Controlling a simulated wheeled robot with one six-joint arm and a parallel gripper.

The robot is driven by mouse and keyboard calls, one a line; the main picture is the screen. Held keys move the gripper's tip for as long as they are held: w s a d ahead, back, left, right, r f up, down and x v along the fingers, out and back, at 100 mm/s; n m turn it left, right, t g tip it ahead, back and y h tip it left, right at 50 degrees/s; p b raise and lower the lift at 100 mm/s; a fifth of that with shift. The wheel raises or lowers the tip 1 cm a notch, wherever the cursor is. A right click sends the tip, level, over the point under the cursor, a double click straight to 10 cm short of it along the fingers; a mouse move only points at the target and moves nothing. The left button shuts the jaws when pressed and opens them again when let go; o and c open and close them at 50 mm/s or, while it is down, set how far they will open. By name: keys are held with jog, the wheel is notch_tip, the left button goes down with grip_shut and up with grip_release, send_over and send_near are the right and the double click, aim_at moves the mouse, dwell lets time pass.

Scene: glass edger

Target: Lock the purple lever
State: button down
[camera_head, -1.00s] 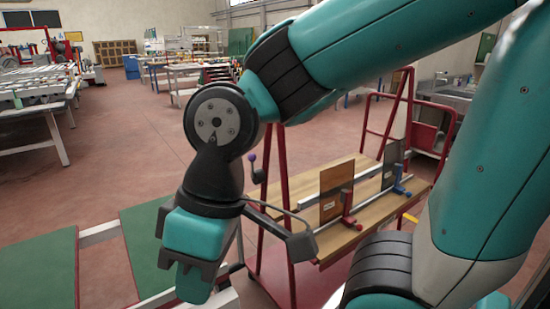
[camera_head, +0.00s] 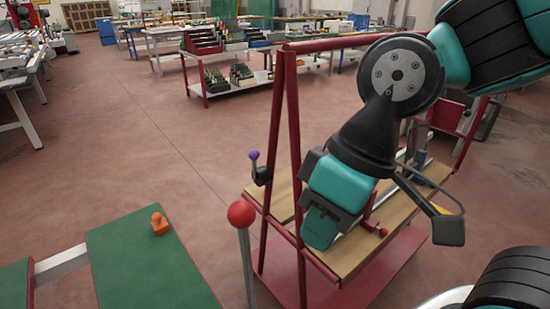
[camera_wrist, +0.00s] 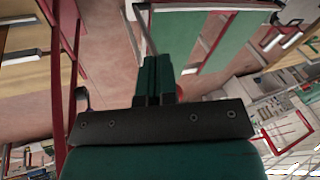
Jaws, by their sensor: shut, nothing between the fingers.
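The purple lever (camera_head: 254,157) is on the left side of the red A-frame rack in the head view. Its purple knob points up from a dark mount, and the lever looks upright. My gripper (camera_head: 319,234) is shut and empty, to the right of the lever and apart from it, in front of the rack's wooden shelf. In the wrist view my gripper's closed fingers (camera_wrist: 157,68) point away from the camera. A dark shape at the left there, beside a red post, may be the lever, but it is mostly hidden.
The red rack (camera_head: 295,140) has sloping posts near my gripper. A red ball knob (camera_head: 241,214) on a grey rod stands in front. A green table (camera_head: 150,262) at lower left holds an orange piece (camera_head: 159,223). The floor behind is open.

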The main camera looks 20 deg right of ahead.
jog(key=w+d+f+m+t+h+b, duration=0.1)
jog(key=w+d+f+m+t+b, duration=0.2)
jog(key=w+f+t+b, duration=0.7)
jog(key=w+d+f+m+t+b, duration=0.3)
jog(key=w+f+t+b, duration=0.7)
jog(key=b, duration=1.3)
jog(key=w, duration=0.5)
jog(key=shift+w+h, duration=0.25)
jog(key=shift+h, duration=0.15)
jog(key=shift+d, duration=0.1)
